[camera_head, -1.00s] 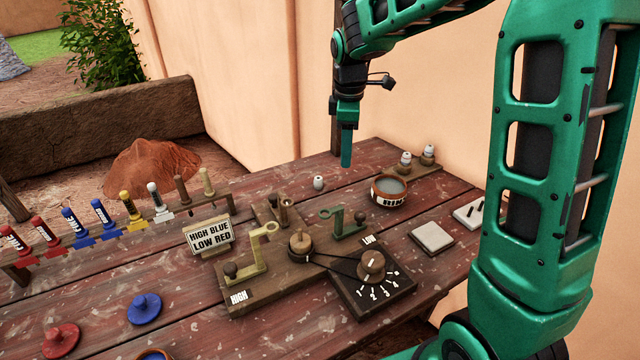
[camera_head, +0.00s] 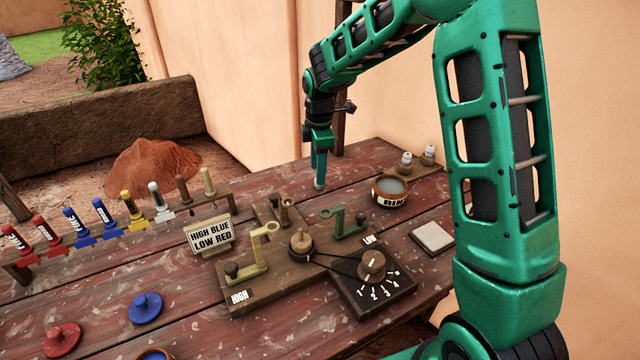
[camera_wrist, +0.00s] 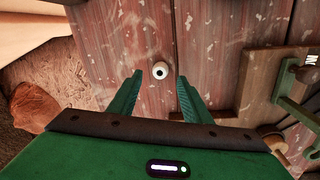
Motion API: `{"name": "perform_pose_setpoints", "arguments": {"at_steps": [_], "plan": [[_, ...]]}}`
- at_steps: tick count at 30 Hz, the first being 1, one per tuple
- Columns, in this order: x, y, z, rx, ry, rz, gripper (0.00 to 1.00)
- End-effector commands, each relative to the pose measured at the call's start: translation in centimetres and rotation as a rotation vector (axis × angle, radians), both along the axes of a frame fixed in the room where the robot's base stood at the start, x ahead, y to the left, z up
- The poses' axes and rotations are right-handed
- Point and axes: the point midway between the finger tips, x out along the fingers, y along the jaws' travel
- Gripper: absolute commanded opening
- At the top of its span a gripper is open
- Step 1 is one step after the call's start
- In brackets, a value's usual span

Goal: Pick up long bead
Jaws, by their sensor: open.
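A small pale bead (camera_wrist: 160,70) with a dark hole in its top stands on the red-brown table. In the wrist view it lies between the tips of my gripper (camera_wrist: 160,76), with a gap on each side. My gripper is open and points down at it; no contact is visible. In the head view my gripper (camera_head: 319,180) is over the same spot, and its fingers mostly hide the bead. I cannot tell how high the fingertips are above the table.
A round bowl (camera_head: 378,194) and two small pale pieces (camera_head: 405,160) stand to the right. A wooden device with hooks and a dial (camera_head: 370,265) is in front. A tool rack (camera_head: 225,201) and a lettered sign (camera_head: 209,236) stand to the left. The wall is behind.

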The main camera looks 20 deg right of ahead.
Motion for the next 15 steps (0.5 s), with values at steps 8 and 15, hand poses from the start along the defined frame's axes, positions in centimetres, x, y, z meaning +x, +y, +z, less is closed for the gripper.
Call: {"name": "perform_pose_setpoints", "arguments": {"at_steps": [8, 15], "plan": [[0.4, -0.5, -3.8, 0.000, 0.004, -0.001, 0.44], [0.5, -0.5, -4.3, 0.000, 0.000, -0.001, 0.44]]}}
